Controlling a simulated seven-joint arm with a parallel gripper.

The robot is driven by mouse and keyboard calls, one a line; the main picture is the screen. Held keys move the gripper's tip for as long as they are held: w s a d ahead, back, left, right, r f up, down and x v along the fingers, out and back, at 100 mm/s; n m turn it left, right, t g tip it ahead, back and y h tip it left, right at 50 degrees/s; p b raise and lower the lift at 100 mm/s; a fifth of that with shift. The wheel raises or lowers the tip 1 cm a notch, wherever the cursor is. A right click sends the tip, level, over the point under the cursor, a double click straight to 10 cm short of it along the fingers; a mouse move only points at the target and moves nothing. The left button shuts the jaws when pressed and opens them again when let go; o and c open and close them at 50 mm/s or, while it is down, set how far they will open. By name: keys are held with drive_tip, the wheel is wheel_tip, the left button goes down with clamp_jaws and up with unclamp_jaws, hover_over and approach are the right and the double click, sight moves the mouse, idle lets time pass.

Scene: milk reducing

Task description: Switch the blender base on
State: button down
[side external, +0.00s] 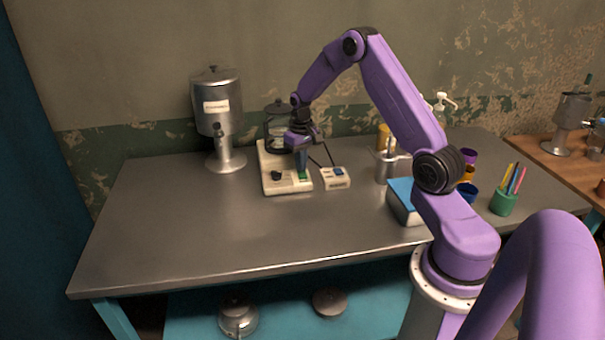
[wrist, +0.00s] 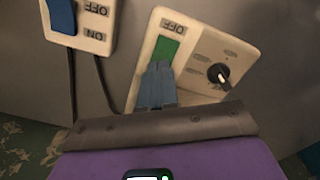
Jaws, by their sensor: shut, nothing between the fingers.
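The cream blender base (side external: 268,160) stands at the back middle of the steel table, with a dark-lidded clear jar (side external: 279,124) at its rear. Its front has a black knob (wrist: 218,74) and a green switch (wrist: 166,49) with an "OFF" label beside it. My gripper (side external: 302,163) points down over the base's front right. The wrist view shows its shut, empty blue-grey fingers (wrist: 158,70) right at the green switch and covering part of it. I cannot tell whether they touch it, nor which way the switch is set.
A small cream switch box (side external: 338,184) with a blue switch (wrist: 61,14) and ON/OFF labels sits right of the base, with dark cables. A metal dispenser (side external: 217,105) stands left. A blue-topped box (side external: 402,202), cups and a pen holder (side external: 502,204) are right. The front left table is clear.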

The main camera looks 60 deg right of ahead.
drive_tip(key=shift+f, duration=0.4)
drive_tip(key=shift+r, duration=3.55)
drive_tip(key=shift+a, duration=0.1)
drive_tip(key=s+a+r+n, duration=0.2)
drive_tip(key=s+a, duration=0.1)
drive_tip(key=a, duration=0.5)
drive_tip(key=s+a+r+n, duration=0.3)
drive_tip(key=s+a, duration=0.1)
drive_tip(key=a, duration=0.3)
drive_tip(key=s+a+r+n, duration=0.2)
drive_tip(key=s+a, duration=0.1)
drive_tip(key=a, duration=0.5)
drive_tip(key=s+a+n, duration=0.2)
drive_tip(key=s+n, duration=0.2)
drive_tip(key=s, duration=0.7)
drive_tip(key=s+a+n, duration=0.3)
drive_tip(key=s+n, duration=0.1)
drive_tip(key=s, duration=0.8)
drive_tip(key=shift+r+n, duration=0.3)
drive_tip(key=shift+r, duration=0.1)
